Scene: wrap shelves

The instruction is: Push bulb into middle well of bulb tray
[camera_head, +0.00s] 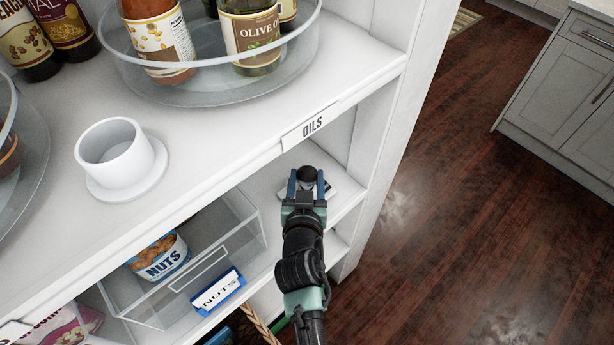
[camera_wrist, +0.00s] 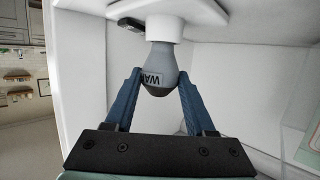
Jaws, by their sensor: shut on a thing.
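My gripper (camera_head: 307,180) reaches into the shelf bay below the OILS label. Its two blue fingers are shut on the bulb, a dark rounded shape (camera_head: 307,174) between the fingertips in the head view. In the wrist view, my gripper (camera_wrist: 158,88) has one finger on each side of the grey bulb (camera_wrist: 163,62), which carries a printed label. The bulb's far end meets a short white cylinder (camera_wrist: 165,27) on a white surface. I cannot tell whether it is seated there. A small pale piece with dark marks (camera_head: 326,191) shows behind the fingers; I cannot tell whether it is the bulb tray.
The upper shelf's front edge, with the OILS label (camera_head: 312,125), lies close above my gripper. A clear bin (camera_head: 240,222) with a nuts can (camera_head: 160,260) stands to the left. A white cup-shaped holder (camera_head: 115,155) and a turntable of bottles (camera_head: 225,85) are on the upper shelf.

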